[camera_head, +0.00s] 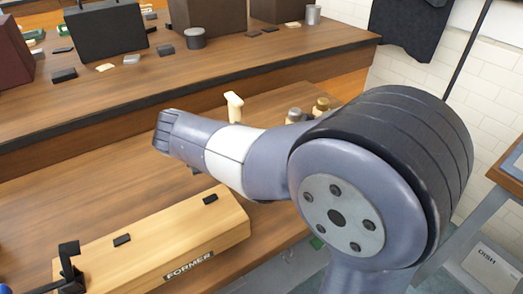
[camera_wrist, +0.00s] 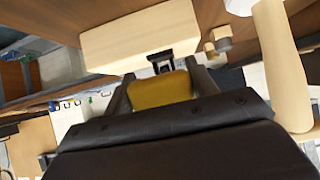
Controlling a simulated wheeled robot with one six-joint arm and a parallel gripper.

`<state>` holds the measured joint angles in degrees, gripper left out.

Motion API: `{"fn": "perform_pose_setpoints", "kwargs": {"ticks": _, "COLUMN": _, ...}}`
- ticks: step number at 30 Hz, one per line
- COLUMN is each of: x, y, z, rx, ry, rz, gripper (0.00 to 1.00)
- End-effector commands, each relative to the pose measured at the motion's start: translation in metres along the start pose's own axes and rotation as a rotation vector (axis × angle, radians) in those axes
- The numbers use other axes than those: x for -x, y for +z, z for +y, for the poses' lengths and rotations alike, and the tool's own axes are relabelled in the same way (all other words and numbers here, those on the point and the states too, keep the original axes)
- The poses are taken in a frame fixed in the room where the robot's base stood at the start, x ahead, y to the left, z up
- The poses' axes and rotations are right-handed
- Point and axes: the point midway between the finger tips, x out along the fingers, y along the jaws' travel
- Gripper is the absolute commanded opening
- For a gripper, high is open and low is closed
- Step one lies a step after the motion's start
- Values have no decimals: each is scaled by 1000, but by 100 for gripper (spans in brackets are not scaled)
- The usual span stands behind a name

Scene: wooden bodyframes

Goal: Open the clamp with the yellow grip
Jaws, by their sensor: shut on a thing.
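In the wrist view my gripper (camera_wrist: 160,86) is shut on the yellow grip (camera_wrist: 160,92), with a dark finger on each side of it. Just beyond the grip is a black clamp part (camera_wrist: 161,62), against a pale wooden block (camera_wrist: 135,40). How far the clamp is open cannot be told. In the head view my arm hides the gripper's fingers and the yellow grip. The wooden former (camera_head: 150,245), marked FORMER, lies on the bench at lower left. A black clamp (camera_head: 70,268) stands at its left end.
A cream-coloured handle (camera_head: 234,106) stands upright on the bench behind my arm. Small round pieces (camera_head: 320,105) sit to its right. A raised shelf (camera_head: 190,75) with boxes and small parts runs along the back. Bare bench lies left of my arm.

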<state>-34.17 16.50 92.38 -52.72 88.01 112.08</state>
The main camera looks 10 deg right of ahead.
Motion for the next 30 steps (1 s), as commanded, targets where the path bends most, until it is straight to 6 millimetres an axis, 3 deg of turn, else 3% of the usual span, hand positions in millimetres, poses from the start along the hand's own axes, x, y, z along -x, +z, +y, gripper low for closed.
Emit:
{"fn": "perform_pose_setpoints", "kwargs": {"ticks": 4, "x": -1, "y": 2, "z": 0, "rx": 2, "ry": 3, "rz": -5, "gripper": 14}}
{"fn": "perform_pose_setpoints", "kwargs": {"ticks": 5, "x": -1, "y": 2, "z": 1, "rx": 2, "ry": 3, "rz": -5, "gripper": 55}}
{"fn": "perform_pose_setpoints", "kwargs": {"ticks": 12, "x": -1, "y": 1, "z": 0, "rx": 2, "ry": 2, "rz": -3, "gripper": 75}}
{"fn": "perform_pose_setpoints", "kwargs": {"ticks": 22, "x": 5, "y": 0, "z": 0, "rx": 2, "ry": 0, "rz": -1, "gripper": 76}}
{"fn": "perform_pose_setpoints", "kwargs": {"ticks": 30, "x": 52, "y": 0, "z": -1, "rx": 2, "ry": -3, "rz": -3, "gripper": 76}}
